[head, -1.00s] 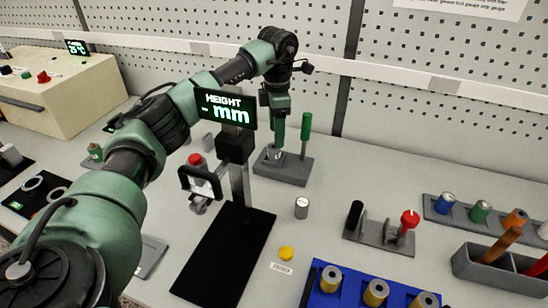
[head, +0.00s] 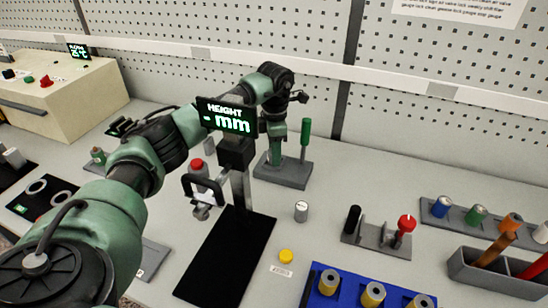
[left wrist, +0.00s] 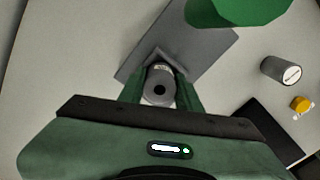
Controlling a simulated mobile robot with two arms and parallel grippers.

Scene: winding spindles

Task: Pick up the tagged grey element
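A small grey cylinder (left wrist: 160,86) with a dark hole in its end and a small white tag shows in the left wrist view, at the grey base plate (left wrist: 205,50). My left gripper (left wrist: 161,92) has its green fingers on either side of this cylinder, with no clear gap visible. I cannot tell whether they press on it. In the head view my left gripper (head: 276,155) points down at the grey stand base (head: 283,172), and its fingers mostly hide the cylinder. My right gripper is not in view.
A green post (head: 305,136) rises close beside the gripper. The height gauge (head: 237,150) with its display stands in front, on a black mat (head: 225,258). Another grey cylinder (head: 301,211) and a yellow piece (head: 285,256) stand right of the mat. A blue rack (head: 350,298) holds spools.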

